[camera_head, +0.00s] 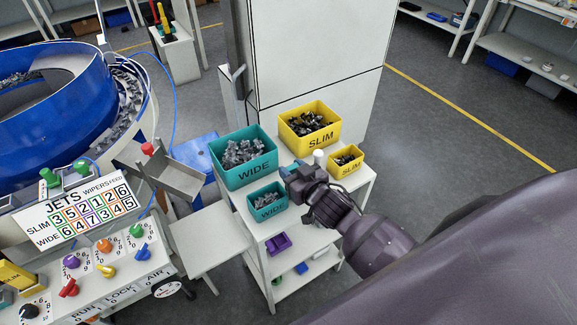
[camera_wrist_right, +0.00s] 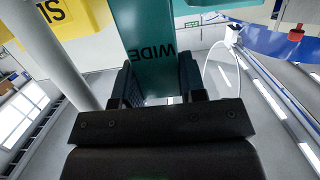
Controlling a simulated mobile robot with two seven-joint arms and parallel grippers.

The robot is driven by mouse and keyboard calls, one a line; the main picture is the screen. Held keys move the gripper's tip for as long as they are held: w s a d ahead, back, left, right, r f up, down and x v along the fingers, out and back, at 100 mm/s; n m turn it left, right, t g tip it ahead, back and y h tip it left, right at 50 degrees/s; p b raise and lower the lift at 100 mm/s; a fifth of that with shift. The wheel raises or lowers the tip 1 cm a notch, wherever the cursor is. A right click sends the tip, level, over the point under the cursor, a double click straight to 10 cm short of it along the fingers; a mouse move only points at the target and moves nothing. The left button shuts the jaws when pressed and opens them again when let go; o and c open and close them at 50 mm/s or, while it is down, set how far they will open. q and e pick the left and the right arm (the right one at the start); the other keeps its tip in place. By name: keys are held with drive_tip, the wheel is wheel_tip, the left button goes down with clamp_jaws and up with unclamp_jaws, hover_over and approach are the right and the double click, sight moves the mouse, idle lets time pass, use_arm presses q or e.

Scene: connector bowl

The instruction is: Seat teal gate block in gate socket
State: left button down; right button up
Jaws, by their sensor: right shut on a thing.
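The teal gate block (camera_wrist_right: 154,70), with WIDE on its face reading upside down, sits between the two fingers of my right gripper (camera_wrist_right: 160,88) in the right wrist view. The fingers are shut on its sides. In the head view my right gripper (camera_head: 290,172) is beside the bins on the white stand, close to the large teal bin. I cannot make out the gate socket with certainty. My left gripper is not in view.
A large teal bin (camera_head: 217,150), small teal bin (camera_head: 268,209), large yellow bin (camera_head: 322,141) and small yellow bin (camera_head: 351,167) crowd the stand. A control panel (camera_head: 130,284) and blue bowl feeder (camera_head: 30,115) stand left. A bare white shelf (camera_head: 208,240) lies between.

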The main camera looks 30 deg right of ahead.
drive_tip(key=shift+x, duration=1)
drive_tip(key=shift+f, duration=0.25)
drive_tip(key=o, duration=0.9)
drive_tip(key=shift+o, duration=0.2)
